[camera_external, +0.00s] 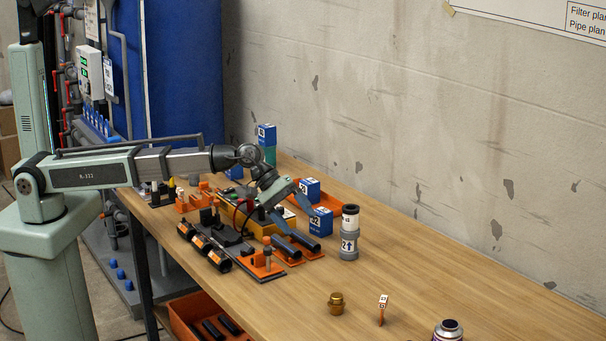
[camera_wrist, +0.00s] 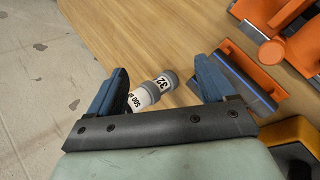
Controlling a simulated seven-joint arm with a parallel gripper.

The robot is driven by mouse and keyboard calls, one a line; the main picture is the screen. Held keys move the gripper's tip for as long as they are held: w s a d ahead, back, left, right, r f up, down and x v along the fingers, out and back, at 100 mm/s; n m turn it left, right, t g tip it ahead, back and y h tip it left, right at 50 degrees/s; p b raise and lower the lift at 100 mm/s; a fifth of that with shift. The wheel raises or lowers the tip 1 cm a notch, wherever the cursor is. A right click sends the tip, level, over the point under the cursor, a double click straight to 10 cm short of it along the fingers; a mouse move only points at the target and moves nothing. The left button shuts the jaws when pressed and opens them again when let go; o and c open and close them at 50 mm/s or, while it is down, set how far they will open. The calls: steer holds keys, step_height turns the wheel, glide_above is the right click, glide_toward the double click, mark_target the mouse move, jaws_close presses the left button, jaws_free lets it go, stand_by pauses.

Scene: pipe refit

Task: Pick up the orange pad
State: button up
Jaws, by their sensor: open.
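Several flat orange pieces are in view, and I cannot tell for sure which is the orange pad. One orange plate (camera_external: 260,266) lies at the front end of the dark pipe rack. My gripper (camera_external: 287,208) hangs over the crowded middle of the bench, fingers spread. In the wrist view my gripper (camera_wrist: 161,68) is open, with nothing held; a grey-and-white cylinder shows beyond the gap.
The labelled cylinder (camera_external: 349,232) stands right of my gripper. Black-and-orange cylinders (camera_external: 203,247) lie at the front. A brass fitting (camera_external: 336,303) and a small tagged orange piece (camera_external: 381,319) stand on the clearer right side.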

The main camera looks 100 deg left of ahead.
steer(key=s+a+r+n+y, duration=0.2)
steer(key=s+a, duration=0.2)
steer(key=a, duration=0.7)
steer(key=s+a+r+n+g+y, duration=0.15)
steer(key=s+a, duration=0.35)
steer(key=a, duration=0.7)
steer(key=s+a+r+n+y, duration=0.15)
steer(key=s+a, duration=0.25)
steer(key=a, duration=0.7)
steer(key=n+g+y, duration=0.1)
steer(key=n+g, duration=0.5)
steer(key=g, duration=0.4)
glide_toward(204, 182)
steer(key=shift+x, duration=5.05)
steer(key=shift+d, duration=0.15)
steer(key=shift+c, duration=0.3)
steer(key=c, duration=1.1)
